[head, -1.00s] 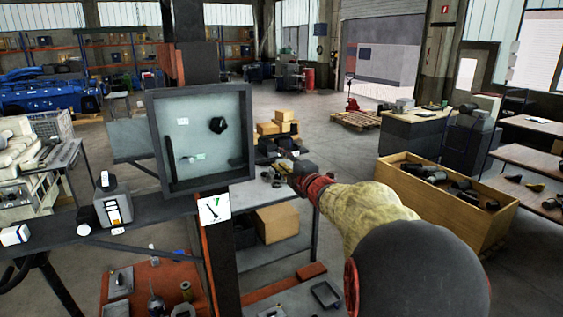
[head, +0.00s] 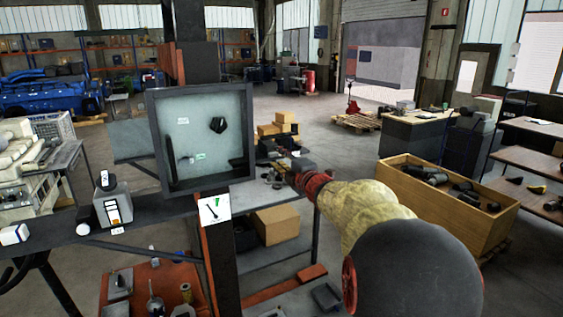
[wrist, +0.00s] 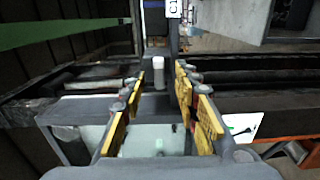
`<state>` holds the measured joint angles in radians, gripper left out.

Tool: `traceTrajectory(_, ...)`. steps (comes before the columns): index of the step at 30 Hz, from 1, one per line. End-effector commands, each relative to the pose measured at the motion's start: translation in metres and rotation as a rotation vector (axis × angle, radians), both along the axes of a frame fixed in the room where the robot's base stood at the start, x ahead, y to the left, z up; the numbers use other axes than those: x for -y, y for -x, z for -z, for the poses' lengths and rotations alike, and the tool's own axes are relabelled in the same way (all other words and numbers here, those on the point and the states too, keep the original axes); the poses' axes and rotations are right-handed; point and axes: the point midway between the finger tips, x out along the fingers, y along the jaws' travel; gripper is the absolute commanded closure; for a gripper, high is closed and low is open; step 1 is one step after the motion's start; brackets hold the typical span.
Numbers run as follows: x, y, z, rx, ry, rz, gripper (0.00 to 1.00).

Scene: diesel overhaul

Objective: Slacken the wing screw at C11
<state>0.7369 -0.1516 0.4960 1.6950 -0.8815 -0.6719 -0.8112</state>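A grey-framed panel box (head: 201,90) with a pale inner face stands left of centre in the head view. A black knob-like part (head: 217,125) sits on its face, and a dark upright bar (head: 170,157) is at its left. Two small labels (head: 183,121) are too small to read, so I cannot tell which part is at C11. My gripper (head: 276,174) is to the right of the box, apart from the knob in the picture. In the wrist view my gripper (wrist: 164,105) has its yellow-padded fingers spread, with nothing visibly held between them.
A white card with a green-and-black drawing (head: 215,208) is on the post under the box. A grey device (head: 113,207) stands on the bench at left. A wooden crate of dark parts (head: 450,215) is at right. Open floor lies behind.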

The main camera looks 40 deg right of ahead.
Motion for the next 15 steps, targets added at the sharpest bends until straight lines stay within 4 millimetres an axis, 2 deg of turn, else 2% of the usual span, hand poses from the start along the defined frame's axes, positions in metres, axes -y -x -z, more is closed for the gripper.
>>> traceTrajectory(15,0.004,-0.019,0.0,0.0,0.001,0.0,0.69)
